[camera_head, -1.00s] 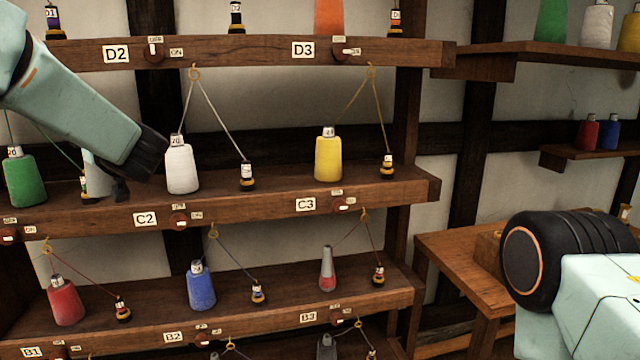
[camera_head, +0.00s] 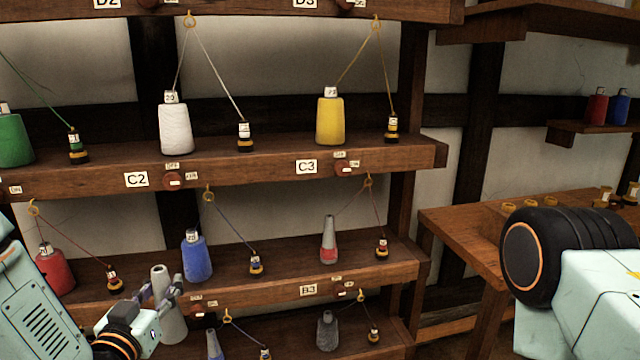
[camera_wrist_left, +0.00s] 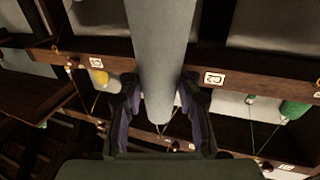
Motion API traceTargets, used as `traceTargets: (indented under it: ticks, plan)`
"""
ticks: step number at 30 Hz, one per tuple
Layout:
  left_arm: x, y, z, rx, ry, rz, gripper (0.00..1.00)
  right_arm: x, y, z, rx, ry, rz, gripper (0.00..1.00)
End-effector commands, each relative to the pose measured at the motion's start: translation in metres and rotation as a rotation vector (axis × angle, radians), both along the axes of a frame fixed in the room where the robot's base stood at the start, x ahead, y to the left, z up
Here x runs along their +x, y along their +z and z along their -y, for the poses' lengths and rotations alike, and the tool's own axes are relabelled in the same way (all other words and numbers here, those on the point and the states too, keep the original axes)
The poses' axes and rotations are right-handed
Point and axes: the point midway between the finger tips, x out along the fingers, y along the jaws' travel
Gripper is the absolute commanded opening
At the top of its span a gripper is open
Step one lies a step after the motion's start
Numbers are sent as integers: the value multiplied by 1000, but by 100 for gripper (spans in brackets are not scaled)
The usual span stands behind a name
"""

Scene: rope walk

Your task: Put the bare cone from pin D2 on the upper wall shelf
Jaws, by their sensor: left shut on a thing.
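My left gripper (camera_head: 160,293) is at the lower left of the head view, in front of the rack's lower shelf. It is shut around a bare grey cone (camera_head: 170,322), which stands roughly upright with its narrow end up. In the left wrist view the cone (camera_wrist_left: 161,55) runs between the two dark fingers (camera_wrist_left: 160,115). The upper wall shelf (camera_head: 560,22) is at the top right of the head view; only its underside and front edge show. Pin D2 is above the picture; its label (camera_head: 106,3) is cut by the top edge. My right gripper is out of view.
The rack holds white (camera_head: 175,128), yellow (camera_head: 330,122), blue (camera_head: 197,260) and red (camera_head: 55,270) cones, with threads up to rings. A lower wall shelf (camera_head: 590,128) carries a red and a blue cone. A wooden bench (camera_head: 465,235) stands right of the rack.

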Motion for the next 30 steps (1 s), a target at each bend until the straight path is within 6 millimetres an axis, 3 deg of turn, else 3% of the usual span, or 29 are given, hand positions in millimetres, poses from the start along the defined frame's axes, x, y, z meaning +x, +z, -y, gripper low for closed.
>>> traceTargets:
  ticks: [1, 6, 12, 15, 20, 30]
  plan:
    - [-15, -24, 10, -4, -48, -9, 7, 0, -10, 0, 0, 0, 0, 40]
    - [-68, -71, 50, -6, -228, -7, 7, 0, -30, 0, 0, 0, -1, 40]
    - [-124, -96, 87, -5, -380, -1, 7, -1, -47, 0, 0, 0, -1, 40]
    - [-140, -99, 96, -3, -421, 1, 7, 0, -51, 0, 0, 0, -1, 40]
    - [-150, -99, 102, 1, -444, 3, 7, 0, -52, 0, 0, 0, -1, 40]
    - [-149, -98, 104, 2, -447, 3, 7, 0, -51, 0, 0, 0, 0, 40]
